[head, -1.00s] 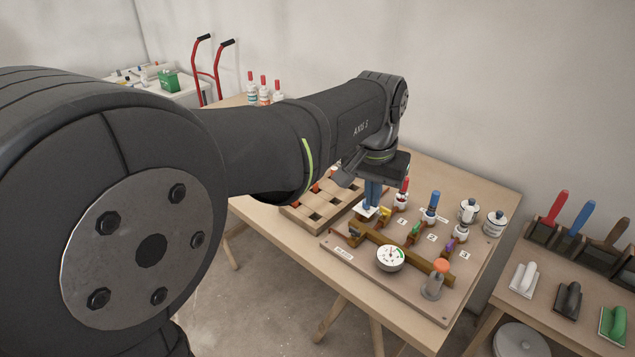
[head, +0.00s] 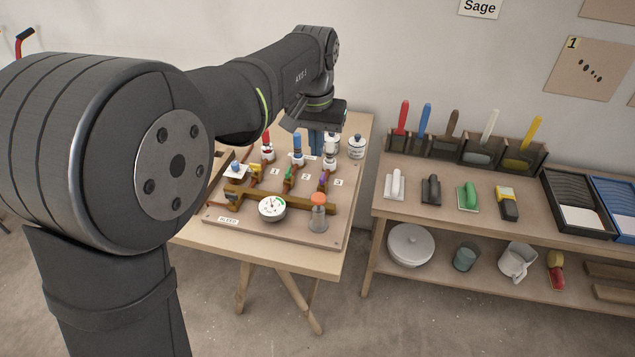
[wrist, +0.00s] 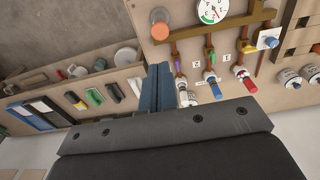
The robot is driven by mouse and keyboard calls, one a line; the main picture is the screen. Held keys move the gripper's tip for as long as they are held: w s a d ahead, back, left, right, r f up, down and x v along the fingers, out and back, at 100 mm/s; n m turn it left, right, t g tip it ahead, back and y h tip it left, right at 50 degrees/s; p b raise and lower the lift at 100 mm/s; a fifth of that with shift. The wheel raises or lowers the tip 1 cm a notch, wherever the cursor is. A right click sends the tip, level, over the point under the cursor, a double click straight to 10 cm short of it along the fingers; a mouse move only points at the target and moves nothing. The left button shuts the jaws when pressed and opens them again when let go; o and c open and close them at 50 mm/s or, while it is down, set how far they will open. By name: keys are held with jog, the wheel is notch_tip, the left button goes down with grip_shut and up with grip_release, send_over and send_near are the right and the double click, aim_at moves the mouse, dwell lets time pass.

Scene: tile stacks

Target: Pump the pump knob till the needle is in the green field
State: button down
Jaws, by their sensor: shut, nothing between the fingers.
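The pump knob (head: 319,199) is an orange cap on a grey cylinder at the front right of the board; it also shows in the wrist view (wrist: 160,24). The round white gauge (head: 271,208) stands left of it at the board's front and shows at the top of the wrist view (wrist: 211,10). A green field shows on its dial; the needle is too small to read surely. My gripper (head: 316,152) has its blue fingers (wrist: 158,70) together and empty. It hangs above the board's back right part, behind the knob and apart from it.
Red-, blue- and white-topped bottles stand along the board's back, with coloured valves (head: 323,180) on pipes before them. A brown bar (head: 290,199) runs behind the gauge. White pots (head: 356,147) stand at the back right. A tool shelf (head: 390,215) is farther right.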

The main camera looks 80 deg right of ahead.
aim_at(318, 198)
jog(key=f, duration=1.4)
jog(key=shift+d, duration=0.4)
jog(key=shift+a+f, duration=0.1)
jog(key=shift+f, duration=1.45)
notch_tip(318, 198, up, 14)
jog(key=shift+a+r, duration=0.2)
jog(key=shift+a, duration=0.1)
